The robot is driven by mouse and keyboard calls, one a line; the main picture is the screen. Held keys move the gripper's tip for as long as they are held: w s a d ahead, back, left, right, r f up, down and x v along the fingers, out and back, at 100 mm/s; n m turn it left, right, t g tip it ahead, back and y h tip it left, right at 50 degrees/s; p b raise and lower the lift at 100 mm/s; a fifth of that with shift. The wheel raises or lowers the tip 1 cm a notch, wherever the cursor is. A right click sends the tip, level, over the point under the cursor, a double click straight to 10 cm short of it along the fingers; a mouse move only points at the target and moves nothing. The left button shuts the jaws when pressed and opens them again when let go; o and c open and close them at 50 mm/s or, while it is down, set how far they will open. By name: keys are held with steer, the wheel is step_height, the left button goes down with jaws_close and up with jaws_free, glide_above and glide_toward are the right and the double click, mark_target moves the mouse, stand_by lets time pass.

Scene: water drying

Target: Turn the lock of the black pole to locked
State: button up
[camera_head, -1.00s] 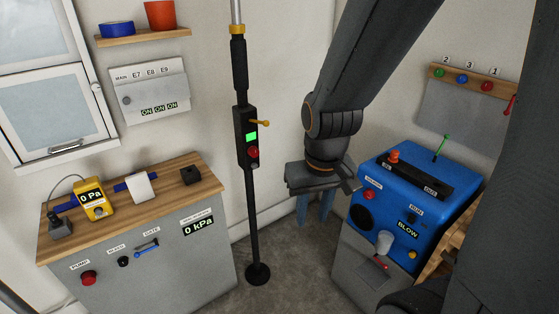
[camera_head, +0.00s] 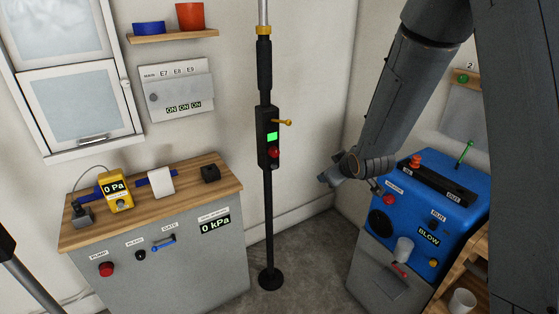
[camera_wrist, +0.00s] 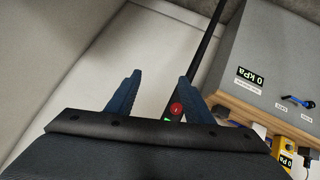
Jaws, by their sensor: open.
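The black pole (camera_head: 268,215) stands upright on a round foot in the middle of the head view. Its box carries a lit green panel (camera_head: 272,136), a red knob (camera_head: 273,152) and a small yellow lever (camera_head: 283,122) pointing right. My gripper is to the right of the pole in the head view, apart from it, with its fingers hard to make out there. In the wrist view my gripper (camera_wrist: 155,92) is open and empty. The pole (camera_wrist: 211,42) slants behind the right finger, and the red knob (camera_wrist: 176,109) shows between the fingers, farther off.
A grey cabinet (camera_head: 180,270) with a wooden top and gauges stands left of the pole. A blue machine (camera_head: 425,205) on a grey stand is at the right, close to my arm. A wall panel (camera_head: 178,92) and shelf (camera_head: 175,36) hang at upper left. The floor around the pole's foot is clear.

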steer(key=w+a+f+n+t+y+b, duration=0.1)
steer(key=w+a+f+n+t+y, duration=0.2)
steer(key=w+a, duration=0.35)
steer(key=n+t+y+b, duration=0.1)
steer(key=n+t+y, duration=0.1)
steer(key=n+y, duration=0.3)
glide_toward(276, 154)
steer(key=w, duration=0.1)
steer(key=p+x, duration=0.1)
steer(key=x, duration=0.7)
steer(key=shift+s+a, duration=0.1)
steer(key=shift+a, duration=0.1)
steer(key=shift+c, duration=0.4)
steer(key=c, duration=1)
